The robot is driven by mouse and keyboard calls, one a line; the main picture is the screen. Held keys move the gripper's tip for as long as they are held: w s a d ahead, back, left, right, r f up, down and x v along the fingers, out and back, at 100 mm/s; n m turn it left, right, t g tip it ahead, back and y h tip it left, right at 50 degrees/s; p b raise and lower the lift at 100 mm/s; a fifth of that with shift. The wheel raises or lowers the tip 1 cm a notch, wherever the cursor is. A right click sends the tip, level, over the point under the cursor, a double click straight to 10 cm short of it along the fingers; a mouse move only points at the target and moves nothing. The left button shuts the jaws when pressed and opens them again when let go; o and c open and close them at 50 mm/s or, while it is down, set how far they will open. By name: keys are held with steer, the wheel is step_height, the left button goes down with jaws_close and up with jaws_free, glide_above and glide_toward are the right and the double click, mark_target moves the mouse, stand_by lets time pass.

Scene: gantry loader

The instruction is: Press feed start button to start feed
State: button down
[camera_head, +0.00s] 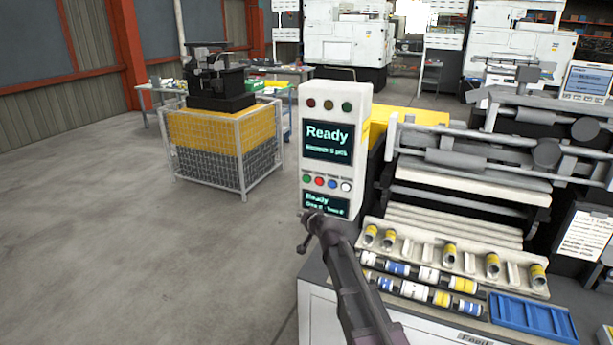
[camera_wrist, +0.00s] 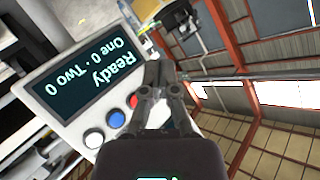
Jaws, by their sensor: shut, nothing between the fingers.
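A white control panel (camera_head: 353,112) stands upright at the machine's left end, with a screen (camera_head: 330,140) reading "Ready". Below it is a row of buttons: green (camera_head: 307,178), red (camera_head: 319,181), blue (camera_head: 332,183) and white (camera_head: 346,186). Their labels are too small to read, so I cannot tell which starts the feed. The wrist view shows the white (camera_wrist: 93,138), blue (camera_wrist: 116,118) and red (camera_wrist: 133,101) buttons; my gripper hides the green one there. My gripper (camera_head: 311,217) is shut and empty, in front of the panel's lower part, its fingers (camera_wrist: 153,62) beside the lower screen (camera_wrist: 85,85).
Right of the panel, a rack (camera_head: 460,262) holds several yellow-banded cylinders, with more cylinders in front. A blue tray (camera_head: 532,317) lies at the front right. A wire cage (camera_head: 245,165) stands on the floor behind left. The floor at left is clear.

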steer(key=w+a+r+m+t, duration=0.1)
steer(key=w+a+r+t, duration=0.1)
steer(key=w+a+r, duration=0.1)
step_height(320, 180, up, 2)
steer(key=shift+w+a+r+m+t+p, duration=0.1)
steer(key=shift+w+a+m+t+p, duration=0.2)
steer(key=shift+w+a+p, duration=0.25)
steer(key=shift+w+d, duration=0.2)
steer(key=shift+w, duration=0.05)
glide_toward(301, 178)
steer(key=shift+w+a, duration=1.55)
steer(key=shift+w, duration=0.25)
steer(key=shift+w+f, duration=0.15)
steer(key=shift+f, duration=0.2)
steer(key=shift+w+d, duration=0.35)
steer(key=shift+w, duration=0.4)
stand_by(0.8)
steer(key=shift+s, duration=0.2)
steer(key=shift+s+a, duration=0.25)
steer(key=shift+s, duration=0.45)
stand_by(0.3)
steer(key=shift+s+a, duration=0.3)
steer(key=shift+s, duration=0.45)
steer(key=shift+s+a, duration=0.3)
steer(key=shift+s, duration=0.45)
steer(key=shift+s+a, duration=0.25)
steer(key=shift+s, duration=0.5)
